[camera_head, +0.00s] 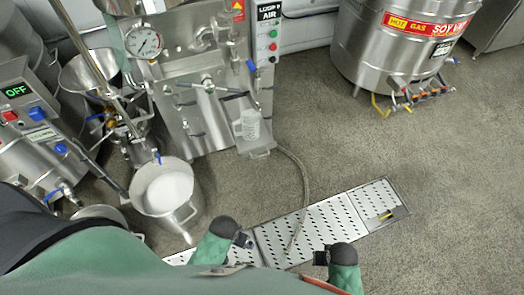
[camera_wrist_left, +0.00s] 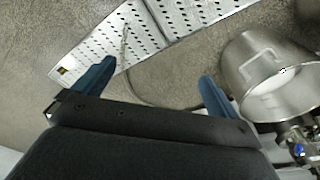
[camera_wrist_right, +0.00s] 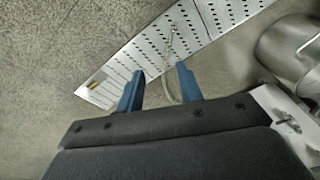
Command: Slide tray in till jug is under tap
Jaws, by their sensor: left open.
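A translucent jug (camera_head: 248,125) stands upright on a small metal tray (camera_head: 262,153) at the front of the steel machine. A thin tap with a blue handle (camera_head: 252,66) hangs down beside the jug's upper right; I cannot tell whether its outlet lies over the jug's mouth. My left gripper (camera_head: 246,240) is low in the head view, well short of the tray. In its wrist view the fingers (camera_wrist_left: 157,70) are wide apart and empty. My right gripper (camera_head: 319,257) is lower right. Its fingers (camera_wrist_right: 160,70) are apart with a narrower, empty gap. Neither wrist view shows the jug or tray.
A perforated floor drain (camera_head: 330,220) runs below my grippers. A hose (camera_head: 302,190) curves from the machine onto it. A steel pot with white contents (camera_head: 165,190) stands at left. A large soy vat (camera_head: 400,50) is at back right. Floor at right is clear.

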